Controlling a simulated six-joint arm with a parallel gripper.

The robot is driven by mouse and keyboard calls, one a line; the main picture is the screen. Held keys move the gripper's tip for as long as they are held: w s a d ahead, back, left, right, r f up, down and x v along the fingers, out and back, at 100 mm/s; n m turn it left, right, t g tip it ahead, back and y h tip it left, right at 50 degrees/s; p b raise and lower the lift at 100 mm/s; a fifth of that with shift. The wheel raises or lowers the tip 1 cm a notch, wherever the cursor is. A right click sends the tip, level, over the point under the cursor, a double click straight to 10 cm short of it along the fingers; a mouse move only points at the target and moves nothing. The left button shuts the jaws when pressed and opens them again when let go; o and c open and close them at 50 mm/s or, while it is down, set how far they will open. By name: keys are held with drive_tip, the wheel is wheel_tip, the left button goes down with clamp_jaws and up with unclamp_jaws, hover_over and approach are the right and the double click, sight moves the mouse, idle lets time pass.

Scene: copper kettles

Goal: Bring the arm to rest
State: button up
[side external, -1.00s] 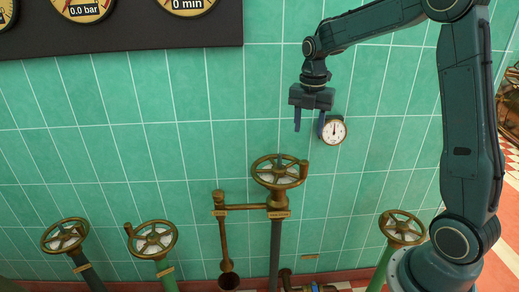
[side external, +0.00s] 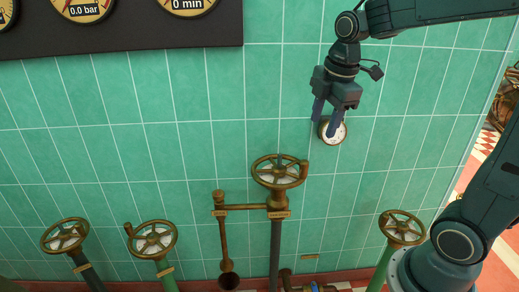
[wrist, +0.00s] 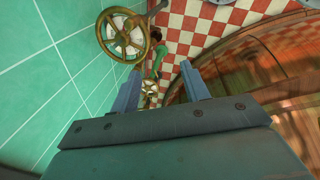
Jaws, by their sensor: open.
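My gripper (side external: 327,118) is open and empty in the side external view. It points down in front of the green tiled wall, above and right of the central brass handwheel (side external: 279,172). Its fingers partly cover a small round dial gauge (side external: 340,132) behind them. In the wrist view my two gripper fingers (wrist: 161,92) stand apart with nothing between them.
Two handwheels (side external: 65,235) (side external: 152,240) stand at the lower left. Another handwheel (side external: 402,228) stands near my arm's base. A dark panel with gauges (side external: 120,25) hangs at the upper left. A large wooden and copper curved body (wrist: 265,75) fills the right of the wrist view.

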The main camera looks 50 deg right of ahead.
drive_tip(key=s+a+m+t, duration=0.1)
drive_tip(key=s+a+m, duration=0.2)
drive_tip(key=s+m, duration=0.3)
drive_tip(key=s+a+m+t, duration=0.2)
drive_tip(key=s+a+m, duration=0.1)
drive_tip(key=s+m, duration=0.4)
drive_tip(key=shift+s+a, duration=0.3)
drive_tip(key=shift+s, duration=0.15)
